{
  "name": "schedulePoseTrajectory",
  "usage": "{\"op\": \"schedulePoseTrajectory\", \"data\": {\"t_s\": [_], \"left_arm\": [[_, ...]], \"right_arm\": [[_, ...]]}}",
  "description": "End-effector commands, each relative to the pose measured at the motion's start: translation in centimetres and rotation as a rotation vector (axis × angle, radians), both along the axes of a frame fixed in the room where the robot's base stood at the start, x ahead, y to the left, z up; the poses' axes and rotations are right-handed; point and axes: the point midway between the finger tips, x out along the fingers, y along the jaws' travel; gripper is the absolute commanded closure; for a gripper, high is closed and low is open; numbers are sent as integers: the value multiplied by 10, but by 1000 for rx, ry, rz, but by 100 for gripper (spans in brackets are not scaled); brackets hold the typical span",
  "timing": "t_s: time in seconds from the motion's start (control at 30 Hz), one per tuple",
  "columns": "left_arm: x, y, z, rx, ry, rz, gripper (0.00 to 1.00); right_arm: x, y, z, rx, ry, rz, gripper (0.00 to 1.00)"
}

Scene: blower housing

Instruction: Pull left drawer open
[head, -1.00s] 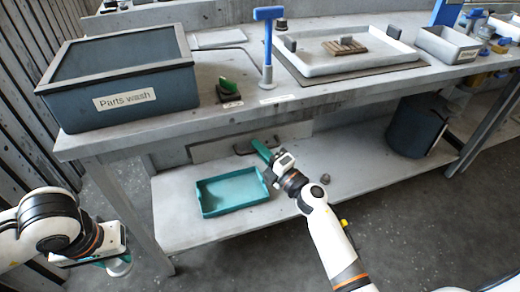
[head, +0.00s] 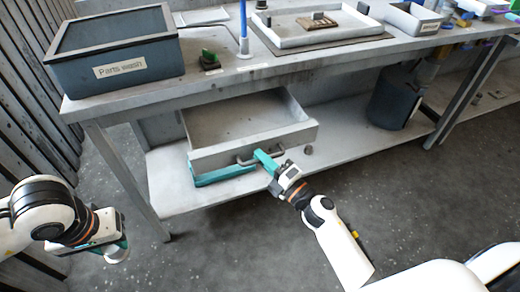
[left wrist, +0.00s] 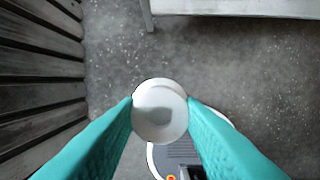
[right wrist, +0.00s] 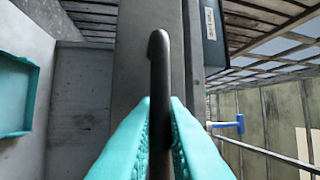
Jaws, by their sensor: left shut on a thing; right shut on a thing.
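The grey left drawer (head: 245,118) hangs under the bench, pulled out, with its empty inside showing. Its dark bar handle (head: 246,160) is on the front panel. My right gripper (head: 262,158) is shut on this handle. In the right wrist view the handle (right wrist: 159,65) stands between the teal fingers (right wrist: 160,105). My left gripper (head: 122,246) is off to the left, away from the drawer, low over the floor. In the left wrist view its teal fingers (left wrist: 160,108) are shut on a white round object (left wrist: 160,122).
A teal tray (head: 222,176) lies on the lower shelf, mostly hidden beneath the drawer. A small round part (head: 308,150) and a dark bin (head: 393,102) are also there. The bench top holds a Parts wash bin (head: 125,75) and a white tray (head: 280,38). Floor in front is clear.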

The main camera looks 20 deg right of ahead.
Motion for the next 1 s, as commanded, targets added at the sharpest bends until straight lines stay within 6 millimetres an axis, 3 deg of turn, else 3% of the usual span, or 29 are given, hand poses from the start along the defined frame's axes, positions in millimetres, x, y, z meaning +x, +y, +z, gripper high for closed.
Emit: {"op": "schedulePoseTrajectory", "data": {"t_s": [0.53,0.57,0.6,1.0], "left_arm": [[0,0,1,0,-1,0,91],[0,0,1,0,-1,0,91],[0,0,1,0,-1,0,91],[0,0,0,0,-1,0,91]], "right_arm": [[-7,-1,0,0,-1,0,100],[-7,-1,0,0,-1,0,86],[-7,-1,0,0,-1,0,80],[-15,-5,-2,0,0,-1,80]]}}
